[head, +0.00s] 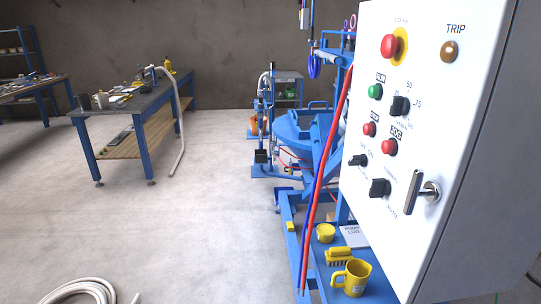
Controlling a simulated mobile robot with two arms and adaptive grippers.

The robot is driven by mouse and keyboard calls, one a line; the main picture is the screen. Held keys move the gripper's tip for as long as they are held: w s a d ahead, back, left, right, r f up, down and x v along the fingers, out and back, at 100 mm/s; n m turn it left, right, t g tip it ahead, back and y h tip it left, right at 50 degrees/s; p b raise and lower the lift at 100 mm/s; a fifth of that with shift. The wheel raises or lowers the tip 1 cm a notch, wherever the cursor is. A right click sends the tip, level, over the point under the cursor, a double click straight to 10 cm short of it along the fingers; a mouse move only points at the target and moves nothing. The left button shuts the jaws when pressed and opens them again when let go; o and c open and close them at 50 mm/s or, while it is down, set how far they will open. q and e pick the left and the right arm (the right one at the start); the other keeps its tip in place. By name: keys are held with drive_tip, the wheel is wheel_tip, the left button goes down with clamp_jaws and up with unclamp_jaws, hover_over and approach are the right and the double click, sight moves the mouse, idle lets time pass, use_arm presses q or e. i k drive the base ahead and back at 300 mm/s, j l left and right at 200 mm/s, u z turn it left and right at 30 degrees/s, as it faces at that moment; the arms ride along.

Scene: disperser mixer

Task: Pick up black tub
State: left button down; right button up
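I cannot make out a black tub for certain. A small dark box-like item (261,156) shows low by the blue machinery in the middle, too small to identify. Small dark and grey items (85,102) stand at the left end of the blue-legged workbench (150,97); I cannot tell whether one is a tub. Neither of my grippers is in view.
A white control cabinet (430,120) fills the right side close by. Below it, a blue shelf holds a yellow mug (351,278), a yellow brush (339,256) and a yellow tub (326,233). A coiled hose (85,288) lies front left. The floor between is clear.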

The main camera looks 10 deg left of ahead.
sight(261, 156)
drive_tip(key=i+j+u, duration=0.3)
drive_tip(key=j, duration=0.15)
drive_tip(key=i+j+u, duration=0.35)
drive_tip(key=i+j, duration=0.15)
drive_tip(key=i, duration=0.3)
drive_tip(key=i+j+u, duration=0.15)
drive_tip(key=i, duration=0.35)
drive_tip(key=i+j+u, duration=0.1)
drive_tip(key=i, duration=0.45)
drive_tip(key=j, duration=0.1)
